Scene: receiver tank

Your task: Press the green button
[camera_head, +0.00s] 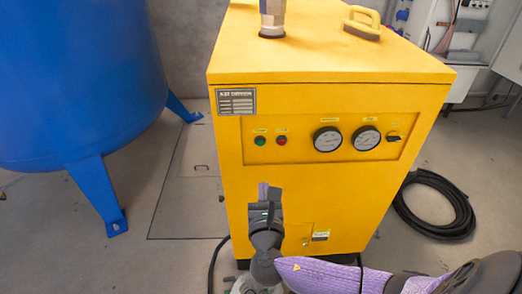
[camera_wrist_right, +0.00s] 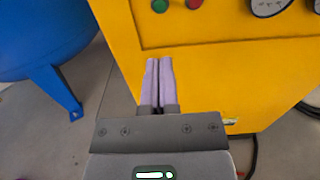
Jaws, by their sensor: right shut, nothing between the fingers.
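The green button (camera_head: 260,141) is on the left of the front panel of a yellow cabinet (camera_head: 330,95), just left of a red button (camera_head: 281,141). In the right wrist view the green button (camera_wrist_right: 160,5) is at the top edge, with the red button (camera_wrist_right: 193,3) beside it. My right gripper (camera_head: 263,188) is shut and empty, in front of the cabinet and below the green button. In the wrist view its fingertips (camera_wrist_right: 158,60) point up toward the panel's lower edge, apart from the button. My left gripper is not in view.
Two round gauges (camera_head: 327,139) and a black switch (camera_head: 393,137) are on the panel's right. A blue tank (camera_head: 80,80) on legs stands at left. A coiled black hose (camera_head: 435,205) lies on the floor at right. A yellow handle-like object (camera_head: 362,24) is on the cabinet top.

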